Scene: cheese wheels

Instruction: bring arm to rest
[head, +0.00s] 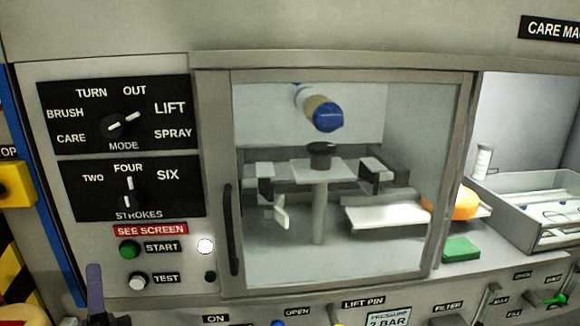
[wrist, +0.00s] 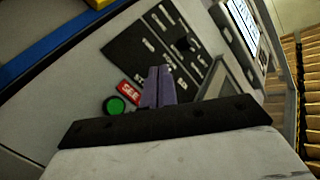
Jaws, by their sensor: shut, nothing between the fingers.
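My gripper (head: 95,280) shows at the lower left of the head view, its purple fingers pointing up, just left of the TEST button (head: 138,281) and below the green START button (head: 129,249). In the wrist view the purple fingers of the gripper (wrist: 158,87) are together with nothing between them. They stand in front of the control panel, right of the green button (wrist: 116,105) in the picture. I cannot tell whether they touch the panel. Most of my arm is outside the head view.
The glass door (head: 335,235) looks closed over a pedestal (head: 319,205) and a blue-tipped part (head: 327,117). An orange round thing (head: 466,204) and a green block (head: 461,249) are to the right. Levers (head: 487,298) line the lower edge. Stacked shelves (wrist: 289,62) show at the wrist view's right.

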